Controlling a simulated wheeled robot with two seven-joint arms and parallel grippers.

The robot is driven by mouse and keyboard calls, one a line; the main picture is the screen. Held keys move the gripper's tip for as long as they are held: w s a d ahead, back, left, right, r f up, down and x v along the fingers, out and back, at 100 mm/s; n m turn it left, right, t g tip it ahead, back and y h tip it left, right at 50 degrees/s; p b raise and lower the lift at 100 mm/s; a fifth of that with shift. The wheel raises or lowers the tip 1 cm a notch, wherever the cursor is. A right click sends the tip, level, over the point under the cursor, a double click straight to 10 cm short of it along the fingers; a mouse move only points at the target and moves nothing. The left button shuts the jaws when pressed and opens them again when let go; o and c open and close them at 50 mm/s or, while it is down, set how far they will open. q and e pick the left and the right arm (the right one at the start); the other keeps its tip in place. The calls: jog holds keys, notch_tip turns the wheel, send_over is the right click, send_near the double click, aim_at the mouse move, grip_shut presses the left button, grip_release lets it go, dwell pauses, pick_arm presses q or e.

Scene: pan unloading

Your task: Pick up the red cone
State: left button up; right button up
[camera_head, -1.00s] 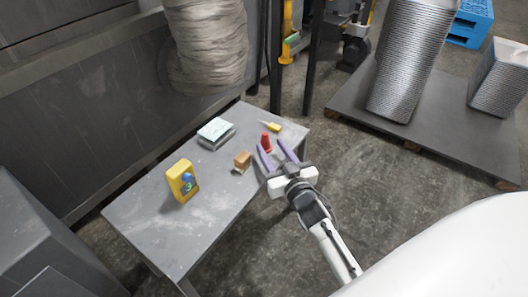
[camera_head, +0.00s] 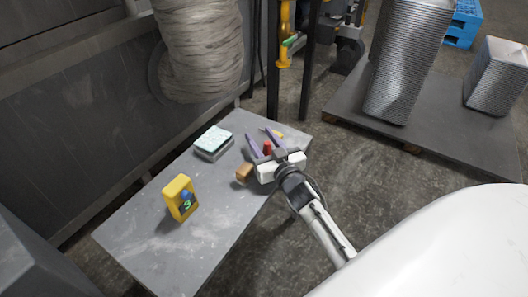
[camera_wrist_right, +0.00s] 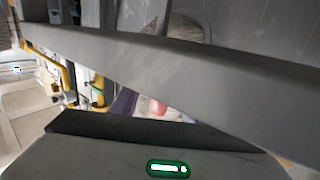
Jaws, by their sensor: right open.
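The red cone (camera_head: 267,148) stands on the grey table (camera_head: 150,245) near its far right end. My right gripper (camera_head: 259,137) is open, with its two purple fingers on either side of the cone in the head view. The gripper body hides the cone's lower part. Whether the fingers touch the cone cannot be told. My left gripper is not in view.
A brown block (camera_head: 243,173) sits close left of my right gripper. A yellow-handled tool (camera_head: 279,134) lies just beyond it. The table's front left is clear.

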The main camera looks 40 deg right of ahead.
grip_shut()
